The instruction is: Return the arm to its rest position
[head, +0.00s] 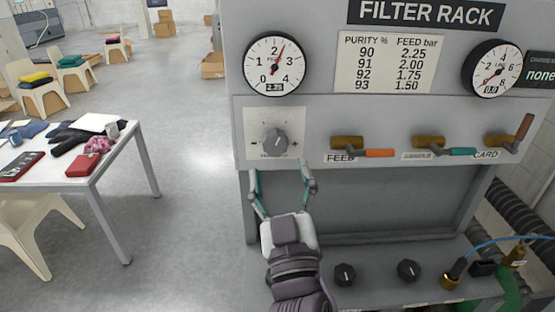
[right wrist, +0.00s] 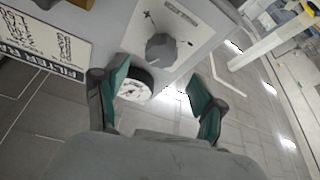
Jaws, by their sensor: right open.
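My right gripper (head: 282,182) is open and empty in front of the filter rack panel (head: 318,115). Its two fingers stand apart, just below a grey regulator knob (head: 274,142) on a light plate. The right wrist view shows the same open fingers (right wrist: 158,98) with the knob (right wrist: 161,50) beyond and between them. The fingers look clear of the knob. The feed gauge (head: 274,65) above it has its needle a little past 2, with a small readout that seems to say 2.25. My left gripper is not in view.
Valve handles in orange (head: 380,153), teal (head: 463,151) and brown (head: 524,127) line the panel to the right. Black knobs (head: 345,274) and a blue hose (head: 500,240) are on the lower ledge. A white table (head: 108,158) with clothes stands left, with open floor (head: 190,220) between.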

